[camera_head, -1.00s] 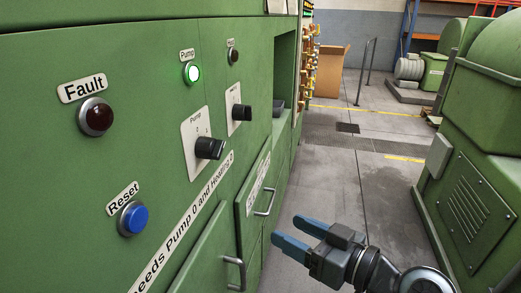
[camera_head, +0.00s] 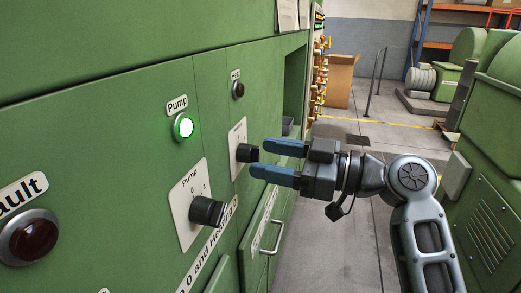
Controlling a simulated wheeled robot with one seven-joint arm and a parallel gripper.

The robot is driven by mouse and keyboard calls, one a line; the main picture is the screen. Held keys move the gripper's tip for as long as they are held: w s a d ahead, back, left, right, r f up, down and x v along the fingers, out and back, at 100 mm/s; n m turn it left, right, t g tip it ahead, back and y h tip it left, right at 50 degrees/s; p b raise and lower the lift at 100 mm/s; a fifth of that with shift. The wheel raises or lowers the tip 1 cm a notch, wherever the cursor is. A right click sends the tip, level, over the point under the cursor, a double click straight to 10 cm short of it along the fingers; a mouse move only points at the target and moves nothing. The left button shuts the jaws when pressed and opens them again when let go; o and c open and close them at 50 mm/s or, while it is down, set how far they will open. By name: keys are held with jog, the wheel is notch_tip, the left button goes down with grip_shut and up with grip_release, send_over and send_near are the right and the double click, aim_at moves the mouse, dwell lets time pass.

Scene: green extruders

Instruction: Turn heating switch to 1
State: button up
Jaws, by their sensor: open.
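The heating switch is a black knob (camera_head: 246,153) on a small white plate (camera_head: 237,137), to the right of and beyond the pump switch; its label is too small to read fully. The pump switch, a black knob (camera_head: 208,211) on a white plate labelled "Pump" (camera_head: 187,190), is nearer. My gripper (camera_head: 268,160) is open, with two blue fingers pointing left at the panel. The fingertips lie just right of the heating knob in the picture, one above and one below its level. I cannot tell whether they touch it.
The pump lamp (camera_head: 183,126) glows green, and the small lamp (camera_head: 239,90) above the heating plate is dark. A dark red fault lamp (camera_head: 28,238) is at lower left. A drawer handle (camera_head: 273,239) sticks out below. A green machine (camera_head: 490,170) stands right of the aisle.

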aim_at(249, 154)
jog(key=shift+x, duration=1.25)
jog(key=shift+s, duration=0.1)
jog(key=c, duration=1)
jog(key=shift+c, duration=0.2)
jog(key=m+p, duration=0.2)
jog(key=m, duration=0.4)
jog(key=shift+r, duration=0.15)
jog(key=m+p, duration=0.3)
jog(key=m, duration=0.2)
jog(key=shift+m, duration=0.4)
